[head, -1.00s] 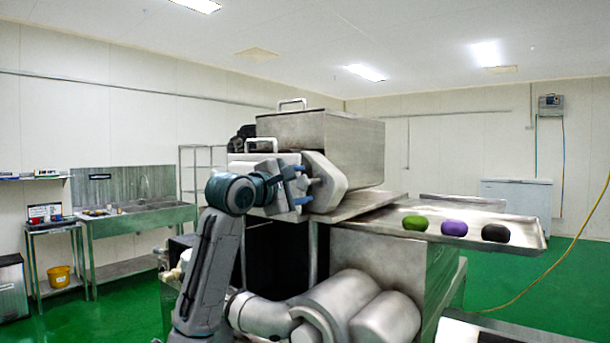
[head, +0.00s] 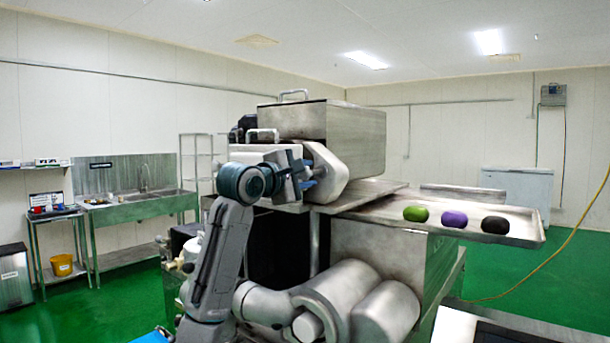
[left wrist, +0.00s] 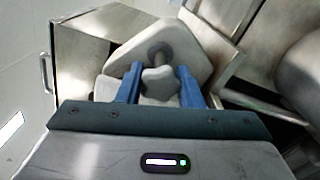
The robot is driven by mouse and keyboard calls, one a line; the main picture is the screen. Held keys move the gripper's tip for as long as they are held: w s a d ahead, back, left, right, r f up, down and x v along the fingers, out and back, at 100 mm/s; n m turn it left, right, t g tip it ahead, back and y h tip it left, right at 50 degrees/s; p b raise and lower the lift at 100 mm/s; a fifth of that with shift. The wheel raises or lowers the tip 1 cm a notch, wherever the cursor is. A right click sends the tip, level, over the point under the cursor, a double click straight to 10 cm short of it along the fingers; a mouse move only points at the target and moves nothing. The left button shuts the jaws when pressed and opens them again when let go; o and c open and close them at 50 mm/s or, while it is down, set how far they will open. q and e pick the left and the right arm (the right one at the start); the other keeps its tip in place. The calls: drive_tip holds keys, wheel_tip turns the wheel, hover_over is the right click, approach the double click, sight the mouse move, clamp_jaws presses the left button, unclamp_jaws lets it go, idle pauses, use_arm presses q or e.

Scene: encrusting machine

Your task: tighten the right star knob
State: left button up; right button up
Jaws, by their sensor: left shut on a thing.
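The star knob (left wrist: 160,84) is a grey lobed knob on a short dark threaded stem, in front of a pale rounded plate (left wrist: 190,50) in the left wrist view. My left gripper (left wrist: 159,88) has one blue finger on each side of the knob and is shut on it. In the head view my left gripper (head: 308,174) is at the pale rounded housing (head: 332,172) on the machine's side, below the steel hopper (head: 340,130). The knob is hidden there by the gripper. My right gripper is not in view.
A steel tray (head: 450,228) right of the housing holds a green ball (head: 416,214), a purple ball (head: 454,219) and a black ball (head: 495,225). A sink bench (head: 140,212) stands far left. Open green floor lies between it and the machine.

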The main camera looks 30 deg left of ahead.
use_arm(q)
drive_tip(key=shift+f+m, duration=0.1)
drive_tip(key=shift+m, duration=0.2)
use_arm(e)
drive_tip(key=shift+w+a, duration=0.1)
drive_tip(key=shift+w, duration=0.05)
use_arm(q)
drive_tip(key=o, duration=1)
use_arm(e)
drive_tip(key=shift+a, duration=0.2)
use_arm(q)
drive_tip(key=shift+s, duration=0.1)
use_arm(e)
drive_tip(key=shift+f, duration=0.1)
use_arm(q)
drive_tip(key=shift+s+b, duration=0.3)
drive_tip(key=shift+s+a+b, duration=0.2)
drive_tip(key=shift+s+b, duration=0.95)
drive_tip(key=shift+s, duration=1.35)
drive_tip(key=shift+s+a+b, duration=0.2)
drive_tip(key=shift+s+b, duration=0.9)
drive_tip(key=shift+s, duration=1.4)
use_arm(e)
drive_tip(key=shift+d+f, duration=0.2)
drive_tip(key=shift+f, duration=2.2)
